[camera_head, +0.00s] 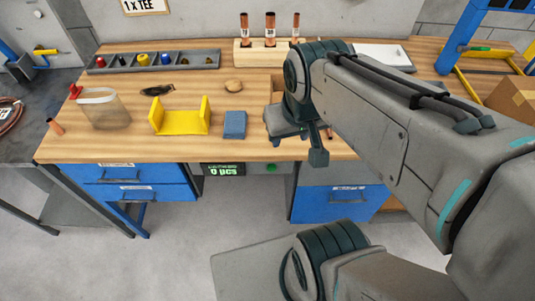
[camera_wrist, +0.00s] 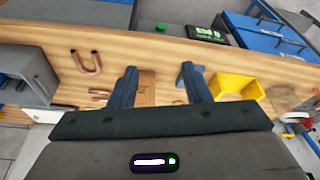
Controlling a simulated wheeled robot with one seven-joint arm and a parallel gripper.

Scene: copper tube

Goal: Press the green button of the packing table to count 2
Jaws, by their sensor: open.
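The packing table (camera_head: 225,140) has a wooden top. On its front edge is a small dark counter display (camera_head: 223,170) with green digits that read 0 pcs. The display also shows in the wrist view (camera_wrist: 206,33). The green button (camera_head: 271,167) is just right of the display. In the wrist view the green button (camera_wrist: 160,27) is at the top, beyond my fingers and apart from them. My gripper (camera_head: 298,142) is above the table's front part, right of the button in the head view. In the wrist view its two fingers (camera_wrist: 159,82) are spread with nothing gripped.
A parts tray (camera_head: 153,61) and a wooden stand with copper tubes (camera_head: 270,52) are at the back. Bent copper tube (camera_wrist: 86,62) lies on the table.

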